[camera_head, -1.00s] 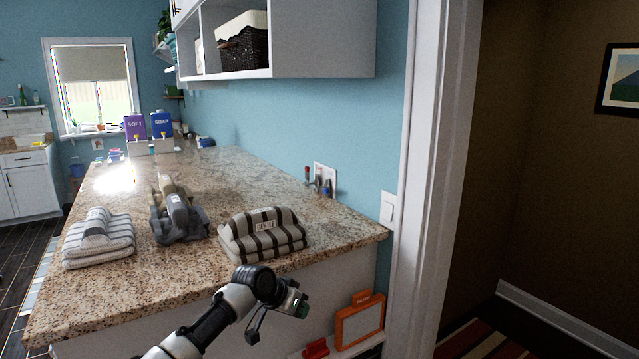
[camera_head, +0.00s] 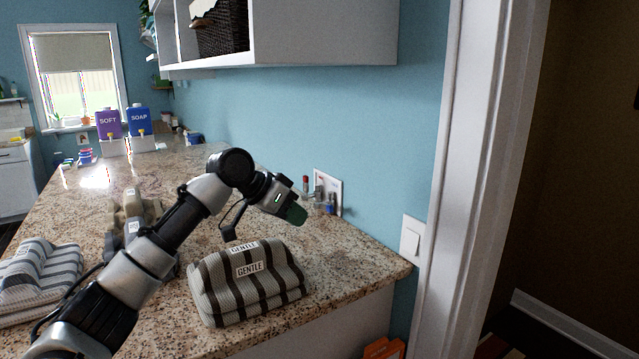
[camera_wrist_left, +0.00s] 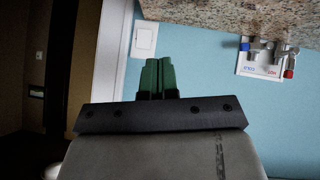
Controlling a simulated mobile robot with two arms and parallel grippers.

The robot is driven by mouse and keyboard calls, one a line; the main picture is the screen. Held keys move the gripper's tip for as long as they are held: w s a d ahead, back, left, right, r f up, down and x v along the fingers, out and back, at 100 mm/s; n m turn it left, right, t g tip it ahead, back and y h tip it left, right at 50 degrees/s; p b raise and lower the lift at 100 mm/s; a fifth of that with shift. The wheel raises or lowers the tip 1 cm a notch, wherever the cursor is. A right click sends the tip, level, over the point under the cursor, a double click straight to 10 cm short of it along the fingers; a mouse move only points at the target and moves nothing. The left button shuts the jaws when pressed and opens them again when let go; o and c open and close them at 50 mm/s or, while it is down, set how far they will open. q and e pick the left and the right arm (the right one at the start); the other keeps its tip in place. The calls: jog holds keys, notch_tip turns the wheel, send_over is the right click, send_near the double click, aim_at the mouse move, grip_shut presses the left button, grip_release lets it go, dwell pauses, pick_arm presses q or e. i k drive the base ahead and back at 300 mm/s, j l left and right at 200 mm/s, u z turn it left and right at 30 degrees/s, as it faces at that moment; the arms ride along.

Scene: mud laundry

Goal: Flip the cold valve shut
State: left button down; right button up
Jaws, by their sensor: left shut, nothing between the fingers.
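The valve box (camera_head: 328,180) is a white plate on the blue wall just above the counter, with metal valves. The cold valve has a blue handle (camera_head: 331,203) and the red handle (camera_head: 306,182) sits left of it. In the left wrist view, rotated, the box (camera_wrist_left: 259,70) is at the upper right, with the blue handle (camera_wrist_left: 245,46) and red handle (camera_wrist_left: 289,73). My left gripper (camera_head: 297,214) is just in front of the valves, apart from them. Its green fingers (camera_wrist_left: 158,76) are shut and empty. My right gripper is not in view.
Folded striped towels labelled GENTLE (camera_head: 250,285) lie on the granite counter (camera_head: 350,262) below my left arm. A light switch (camera_head: 411,241) is right of the valves, beside the white door frame (camera_head: 470,180). A wall cabinet (camera_head: 330,35) hangs above.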

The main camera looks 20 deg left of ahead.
aim_at(325, 206)
jog(key=i+j, duration=0.3)
jog(key=i, duration=0.15)
jog(key=i+j, duration=0.25)
jog(key=i, duration=0.15)
